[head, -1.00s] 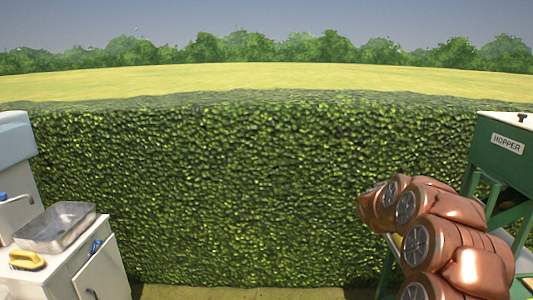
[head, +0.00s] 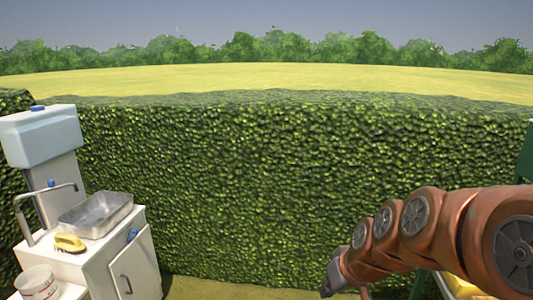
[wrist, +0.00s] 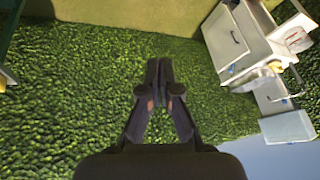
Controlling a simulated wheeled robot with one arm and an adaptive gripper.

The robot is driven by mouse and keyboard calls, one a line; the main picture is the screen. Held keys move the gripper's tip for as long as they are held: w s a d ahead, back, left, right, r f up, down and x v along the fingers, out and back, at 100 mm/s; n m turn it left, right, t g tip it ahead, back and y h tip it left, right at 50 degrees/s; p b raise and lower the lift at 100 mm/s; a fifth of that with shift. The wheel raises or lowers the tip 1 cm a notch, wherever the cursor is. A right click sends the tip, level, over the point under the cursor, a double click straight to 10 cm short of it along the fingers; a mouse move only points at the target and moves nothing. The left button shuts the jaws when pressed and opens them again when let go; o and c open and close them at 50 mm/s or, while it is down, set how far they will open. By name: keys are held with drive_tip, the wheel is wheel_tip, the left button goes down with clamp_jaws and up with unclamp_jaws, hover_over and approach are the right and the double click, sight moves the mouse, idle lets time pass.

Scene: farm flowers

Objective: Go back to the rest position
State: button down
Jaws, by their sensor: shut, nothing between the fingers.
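My copper-coloured arm reaches in from the right in the head view. My gripper (head: 343,286) is at its far end, low in that view, in front of the hedge and touching nothing that I can see. In the wrist view my gripper (wrist: 159,64) has its two dark fingers together with nothing between them. The wrist picture is turned over, with the hedge behind the fingers and the ground at the top.
A white sink cabinet (head: 123,265) with a metal basin (head: 96,214), a yellow brush (head: 69,243) and a white bucket (head: 37,283) stands at the left. A tall hedge (head: 290,180) closes off the back. Part of a green frame (head: 525,155) shows at the right edge.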

drive_tip(key=s+d+f+m+g+h, duration=0.1)
drive_tip(key=s+d+f+g, duration=0.1)
drive_tip(key=s, duration=1)
drive_tip(key=s+d+f+m+g+h, duration=0.1)
drive_tip(key=s+d+g, duration=0.2)
drive_tip(key=s, duration=1)
drive_tip(key=shift+s+f+m+g+h, duration=0.3)
drive_tip(key=shift+f+g+h, duration=0.1)
drive_tip(key=shift+g, duration=0.4)
drive_tip(key=shift+d, duration=0.1)
